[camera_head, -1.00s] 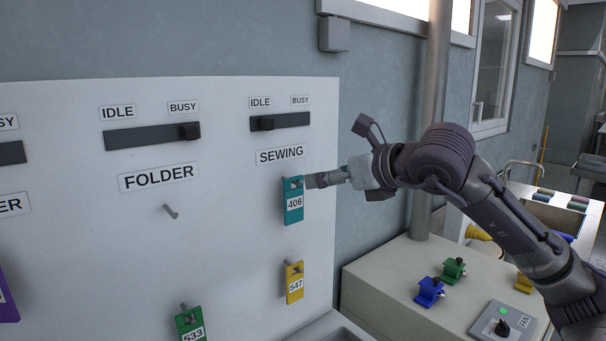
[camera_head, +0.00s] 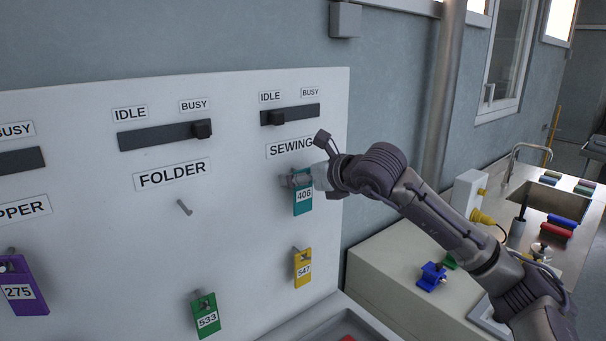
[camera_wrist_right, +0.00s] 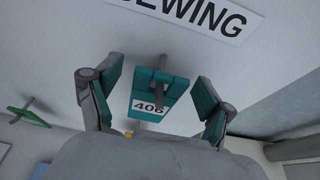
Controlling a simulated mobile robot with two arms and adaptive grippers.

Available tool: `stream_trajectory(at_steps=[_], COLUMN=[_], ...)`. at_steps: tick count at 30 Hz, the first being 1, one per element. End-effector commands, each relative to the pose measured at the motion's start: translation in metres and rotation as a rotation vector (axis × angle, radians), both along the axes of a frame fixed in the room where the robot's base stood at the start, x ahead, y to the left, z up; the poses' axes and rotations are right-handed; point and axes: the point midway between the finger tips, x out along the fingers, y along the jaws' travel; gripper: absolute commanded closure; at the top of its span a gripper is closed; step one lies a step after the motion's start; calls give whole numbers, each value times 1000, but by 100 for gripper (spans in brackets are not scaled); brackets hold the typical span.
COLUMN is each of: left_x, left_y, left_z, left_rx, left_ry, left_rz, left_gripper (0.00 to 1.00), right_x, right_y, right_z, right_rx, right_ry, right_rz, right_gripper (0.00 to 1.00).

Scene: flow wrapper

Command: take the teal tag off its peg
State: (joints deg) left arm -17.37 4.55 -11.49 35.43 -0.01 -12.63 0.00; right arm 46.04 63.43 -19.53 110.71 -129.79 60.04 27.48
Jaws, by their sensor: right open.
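The teal tag (camera_head: 303,203), numbered 406, hangs on its peg under the SEWING label on the white board. It also shows in the right wrist view (camera_wrist_right: 158,92), with the peg (camera_wrist_right: 160,70) sticking out through its upper part. My right gripper (camera_head: 290,181) is at the tag's upper part in the head view and hides some of it. In the right wrist view the open right gripper (camera_wrist_right: 160,85) has one finger on each side of the tag, with a visible gap on both sides. My left gripper is in neither view.
A yellow tag (camera_head: 303,268) hangs below the teal one. A green tag (camera_head: 206,316) and a purple tag (camera_head: 22,288) hang further left. An empty peg (camera_head: 184,207) is under FOLDER. Slider switches (camera_head: 290,115) are above. A counter with blue clamps (camera_head: 432,276) is at right.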

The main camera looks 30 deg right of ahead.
Motion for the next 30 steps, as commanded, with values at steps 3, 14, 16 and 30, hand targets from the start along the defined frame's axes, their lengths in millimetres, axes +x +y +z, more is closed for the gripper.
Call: stream_trajectory(at_steps=[3,14,16,30], left_x=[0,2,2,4], left_y=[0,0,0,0], left_z=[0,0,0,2], left_rx=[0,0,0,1], left_ry=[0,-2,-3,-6], left_rz=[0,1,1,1], left_gripper=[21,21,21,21], right_x=[0,0,0,0], right_y=[0,0,0,0], right_z=[0,1,1,10], right_rx=[0,0,0,0], right_ry=[0,-1,-1,-1], right_rz=[0,0,0,0], right_gripper=[35,83,83,83])
